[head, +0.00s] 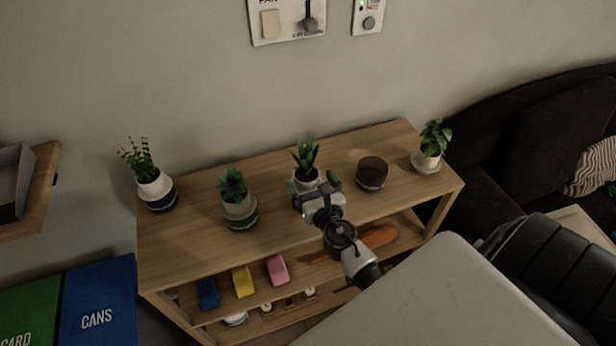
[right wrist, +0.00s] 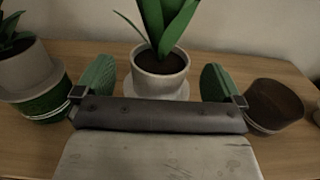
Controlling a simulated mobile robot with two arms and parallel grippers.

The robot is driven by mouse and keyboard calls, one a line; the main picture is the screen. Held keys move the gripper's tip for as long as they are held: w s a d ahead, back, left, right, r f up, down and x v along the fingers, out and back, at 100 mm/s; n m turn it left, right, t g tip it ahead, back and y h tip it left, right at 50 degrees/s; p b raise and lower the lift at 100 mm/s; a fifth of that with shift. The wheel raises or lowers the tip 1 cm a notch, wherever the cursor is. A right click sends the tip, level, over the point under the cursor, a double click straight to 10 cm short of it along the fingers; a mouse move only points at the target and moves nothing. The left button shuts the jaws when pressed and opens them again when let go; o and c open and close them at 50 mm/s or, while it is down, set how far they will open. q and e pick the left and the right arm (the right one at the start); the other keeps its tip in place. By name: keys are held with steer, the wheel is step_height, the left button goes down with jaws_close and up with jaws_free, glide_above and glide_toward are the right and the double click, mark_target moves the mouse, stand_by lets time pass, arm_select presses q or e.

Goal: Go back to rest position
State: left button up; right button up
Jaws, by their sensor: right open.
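My right gripper (head: 314,186) reaches over the wooden shelf (head: 190,245) at the potted plant (head: 305,158) in the middle of its top. In the right wrist view the gripper (right wrist: 158,80) is open, with one green fingertip on each side of the white pot (right wrist: 160,78). A gap shows between each fingertip and the pot. The pot stands upright, and the gripper hides part of it in the head view. My left gripper is not in view.
More potted plants stand on the shelf top: left (head: 152,185), centre-left (head: 238,205) and right (head: 430,150). A dark round pot (head: 371,173) is right of the gripper. Lower shelves hold blue, yellow and pink items (head: 278,270). A dark sofa (head: 530,130) stands at right, blue bin (head: 98,300) at left.

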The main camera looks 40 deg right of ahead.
steer(key=b+v, duration=0.1)
steer(key=v, duration=0.7)
steer(key=shift+b, duration=0.35)
steer(key=shift+s+r, duration=0.1)
